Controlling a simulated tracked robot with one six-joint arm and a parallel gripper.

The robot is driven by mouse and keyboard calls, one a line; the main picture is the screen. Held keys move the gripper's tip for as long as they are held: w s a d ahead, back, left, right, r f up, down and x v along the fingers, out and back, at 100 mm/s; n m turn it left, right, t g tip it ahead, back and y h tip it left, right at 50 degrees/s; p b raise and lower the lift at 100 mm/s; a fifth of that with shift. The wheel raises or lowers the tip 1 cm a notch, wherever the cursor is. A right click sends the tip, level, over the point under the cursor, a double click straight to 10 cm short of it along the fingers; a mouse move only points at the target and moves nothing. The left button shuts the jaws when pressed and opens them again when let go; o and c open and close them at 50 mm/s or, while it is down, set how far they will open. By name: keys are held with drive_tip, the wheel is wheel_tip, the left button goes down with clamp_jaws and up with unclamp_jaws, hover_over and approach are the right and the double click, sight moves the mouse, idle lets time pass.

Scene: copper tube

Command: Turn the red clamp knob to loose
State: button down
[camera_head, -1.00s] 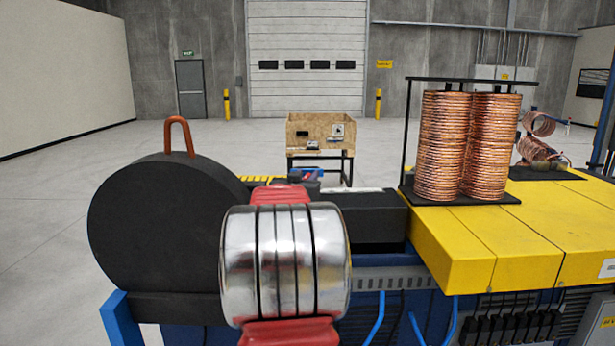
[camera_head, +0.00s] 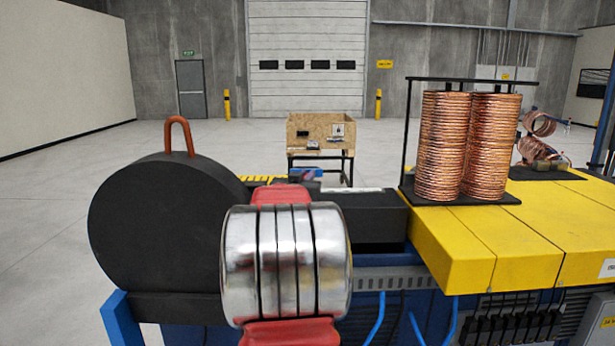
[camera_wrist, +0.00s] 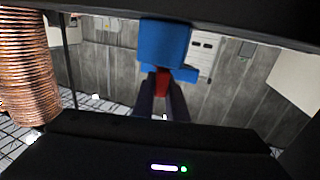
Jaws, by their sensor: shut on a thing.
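In the wrist view the red clamp knob (camera_wrist: 162,83) shows as a small red patch between the two dark fingers of my gripper (camera_wrist: 162,92). The fingers are shut on it. A blue block (camera_wrist: 164,45) sits against the knob and hides part of it. Most of the knob is covered, so its turn angle cannot be read. In the head view my silver and red arm hides the gripper and the knob. Only a small blue part (camera_head: 305,173) shows just above the arm.
A large black drum (camera_head: 150,225) stands left of my arm. Copper coils (camera_head: 443,148) stand on the yellow machine top (camera_head: 490,235) at right; they also show in the wrist view (camera_wrist: 25,70). A wooden crate (camera_head: 320,139) on a stand is behind, with open floor around it.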

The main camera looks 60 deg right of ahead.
drive_tip(key=shift+r+n+t+y, duration=0.15)
drive_tip(key=shift+n+t, duration=0.3)
drive_tip(key=shift+t, duration=0.25)
drive_tip(key=shift+r+n+t+y, duration=0.15)
drive_tip(key=shift+n+t, duration=0.3)
drive_tip(key=shift+t, duration=0.25)
drive_tip(key=shift+f+n+t+y, duration=0.1)
drive_tip(key=shift+n+t+y, duration=0.5)
drive_tip(key=shift+t, duration=0.4)
drive_tip(key=c, duration=1.8)
unclamp_jaws()
drive_tip(key=shift+f, duration=0.15)
drive_tip(key=shift+o, duration=0.2)
drive_tip(key=v, duration=1.3)
drive_tip(key=shift+a, duration=0.4)
